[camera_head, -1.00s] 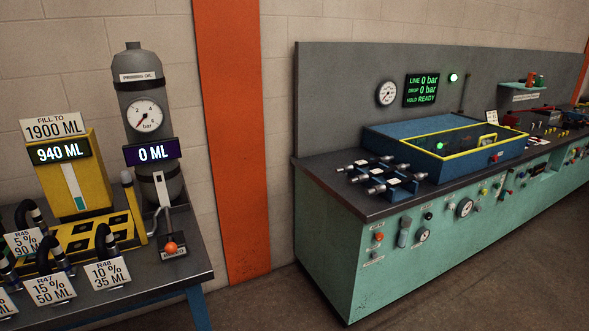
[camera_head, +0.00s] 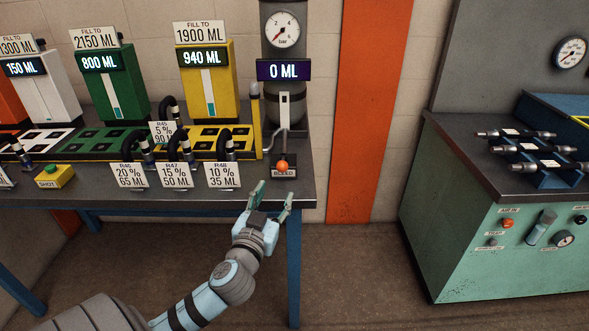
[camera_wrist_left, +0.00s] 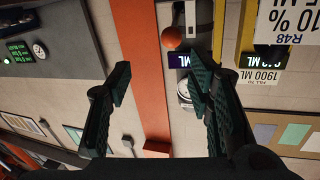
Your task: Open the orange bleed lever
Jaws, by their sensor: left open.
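The orange ball of the bleed lever (camera_head: 282,166) sits above a label reading BLEED, at the right end of the dark bench below the grey cylinder (camera_head: 285,105). My left gripper (camera_head: 272,196) is open and empty near the bench's front right corner. Its fingers are just below the ball in the head view, apart from it as far as I can tell. In the left wrist view, which is upside down, the orange ball (camera_wrist_left: 171,38) shows beyond the open fingertips, nearer the right finger. My right gripper is in neither view.
Several black curved hoses and standing cards, including R48 (camera_head: 222,175), stand left of the lever. A yellow unit reading 940 ML (camera_head: 208,85) is behind them. The cylinder display (camera_head: 284,70) reads 0 ML. A green cabinet (camera_head: 500,250) stands right, across a floor gap.

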